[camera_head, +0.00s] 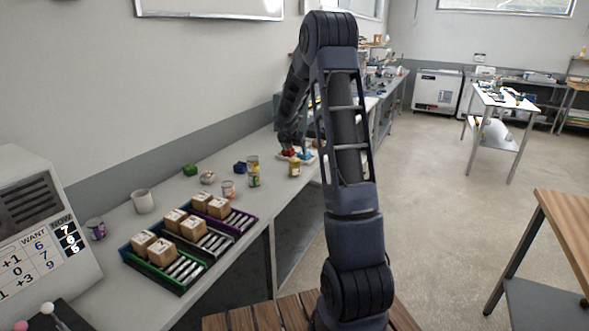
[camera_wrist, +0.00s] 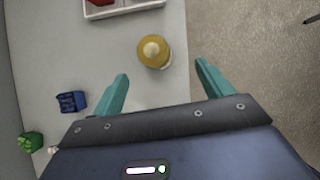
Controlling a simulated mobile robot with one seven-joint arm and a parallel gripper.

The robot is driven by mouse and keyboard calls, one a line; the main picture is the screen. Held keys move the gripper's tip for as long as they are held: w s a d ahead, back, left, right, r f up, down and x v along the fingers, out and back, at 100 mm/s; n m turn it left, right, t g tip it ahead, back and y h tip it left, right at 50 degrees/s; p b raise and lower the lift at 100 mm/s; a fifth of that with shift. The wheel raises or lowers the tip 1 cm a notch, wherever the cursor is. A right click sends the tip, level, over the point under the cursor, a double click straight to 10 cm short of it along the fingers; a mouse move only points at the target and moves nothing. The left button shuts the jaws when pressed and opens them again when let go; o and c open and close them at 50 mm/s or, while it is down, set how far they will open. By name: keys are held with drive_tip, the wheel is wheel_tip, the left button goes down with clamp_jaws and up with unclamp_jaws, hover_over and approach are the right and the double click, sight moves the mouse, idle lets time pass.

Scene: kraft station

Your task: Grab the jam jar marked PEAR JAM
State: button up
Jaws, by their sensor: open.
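A jar with a round yellow top (camera_wrist: 153,52) stands on the grey bench, seen from above in the wrist view. My gripper (camera_wrist: 161,70) is open, with teal fingers to either side below the jar in the picture; nothing is between them. In the head view a yellowish jar (camera_head: 295,167) stands near the bench edge, close to the end of my arm. Other small jars stand to its left: one (camera_head: 252,162), another (camera_head: 254,180), one (camera_head: 228,190) and a purple one (camera_head: 95,229). No label is readable, so I cannot tell which is PEAR JAM.
A white tray with red contents (camera_wrist: 122,8) lies beyond the jar. A blue block (camera_wrist: 71,101) and a green block (camera_wrist: 30,142) are to the left. The bench edge drops to floor (camera_wrist: 245,45) at right.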

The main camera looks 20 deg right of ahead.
sight(294, 160)
drive_tip(key=shift+n, duration=0.5)
drive_tip(key=x, duration=0.7)
drive_tip(key=shift+w+a+f, duration=0.2)
drive_tip(key=shift+w, duration=0.25)
drive_tip(key=shift+a+x, duration=0.15)
drive_tip(key=shift+x, duration=1.15)
drive_tip(key=shift+a+x, duration=0.15)
drive_tip(key=shift+x, duration=1.15)
drive_tip(key=shift+w, duration=0.2)
drive_tip(key=c, duration=1.3)
drive_tip(key=shift+o, duration=0.2)
